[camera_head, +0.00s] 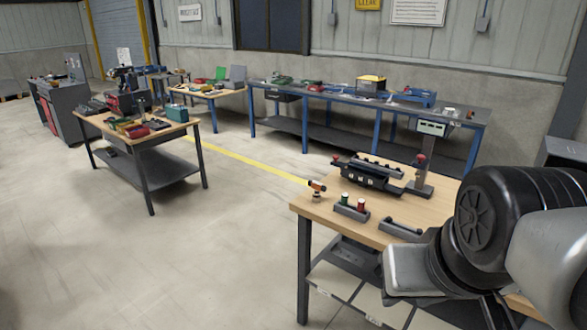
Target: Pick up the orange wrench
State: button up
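I cannot make out a clear orange wrench. A small orange and black item (317,186) stands at the far left corner of the near wooden-topped table (315,213); it is too small to identify. My arm fills the lower right, over the right part of that table, with a large black round joint and grey links. The fingers of my gripper do not show. My arm hides part of the tabletop.
On the near table are a black fixture (368,180), a holder with green and red pieces (351,208), a dark grey bar (401,227) and a post with a display (432,127). Another tool-laden table (180,131) stands left. Open floor lies between.

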aim_at(317, 199)
jog(key=u, duration=0.2)
jog(key=z, duration=0.95)
jog(key=i+l+z, duration=0.1)
jog(key=z, duration=0.35)
jog(key=i+z, duration=0.2)
jog(key=z, duration=0.3)
jog(key=i+z, duration=0.15)
jog(key=z, duration=0.3)
jog(key=i, duration=0.35)
jog(key=u, duration=2.75)
jog(key=i+j+z, duration=0.75)
jog(key=j+z, duration=0.15)
jog(key=i+j+z, duration=0.2)
jog(key=j+z, duration=0.15)
jog(key=j, duration=0.15)
